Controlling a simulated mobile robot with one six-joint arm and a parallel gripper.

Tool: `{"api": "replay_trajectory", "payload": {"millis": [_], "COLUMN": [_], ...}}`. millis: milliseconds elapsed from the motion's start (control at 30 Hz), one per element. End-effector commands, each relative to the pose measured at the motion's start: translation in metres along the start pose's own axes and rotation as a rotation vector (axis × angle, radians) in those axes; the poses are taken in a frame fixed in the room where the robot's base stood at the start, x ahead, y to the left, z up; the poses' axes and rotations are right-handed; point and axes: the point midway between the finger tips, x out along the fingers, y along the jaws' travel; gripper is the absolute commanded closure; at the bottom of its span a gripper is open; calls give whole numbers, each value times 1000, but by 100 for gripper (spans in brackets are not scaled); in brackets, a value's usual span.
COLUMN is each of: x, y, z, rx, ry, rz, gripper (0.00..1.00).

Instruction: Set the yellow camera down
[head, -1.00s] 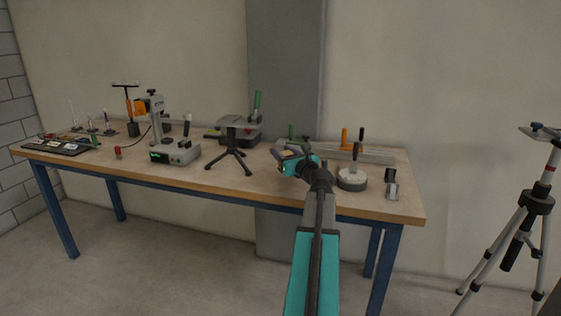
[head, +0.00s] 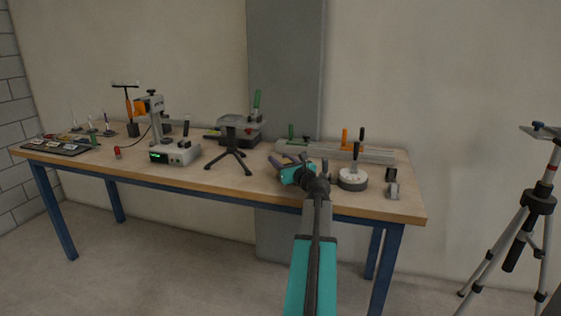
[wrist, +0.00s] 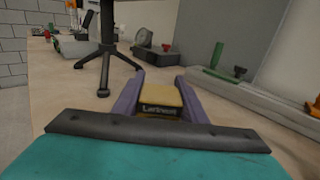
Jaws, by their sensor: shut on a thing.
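The yellow camera (wrist: 161,96) is between the two purple fingers of my gripper (wrist: 158,82) in the wrist view. My gripper is shut on it. Its front edge carries a dark band with light lettering. In the head view my gripper (head: 288,160) is low over the front middle-right of the workbench (head: 230,180). The camera is hardly visible there, hidden by the gripper. I cannot tell whether its underside touches the bench top.
A small black tripod stand (head: 231,150) is left of my gripper. A round grey-white disc with a black handle (head: 353,179) is close on the right. A long grey rail (head: 365,155) lies behind. Bare wood lies in front of the rail. A floor tripod (head: 538,203) stands at right.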

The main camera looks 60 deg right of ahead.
Motion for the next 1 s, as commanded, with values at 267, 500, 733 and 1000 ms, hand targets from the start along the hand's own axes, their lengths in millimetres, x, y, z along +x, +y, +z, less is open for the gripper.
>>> {"api": "replay_trajectory", "payload": {"millis": [267, 500, 733, 1000], "x": [0, 0, -12, -41], "y": [0, 0, 0, 0], "z": [0, 2, 2, 3], "rx": [0, 0, 0, 0], "ry": [0, 0, 0, 0], "rz": [0, 0, -1, -2], "gripper": [43, 43, 43, 43]}}
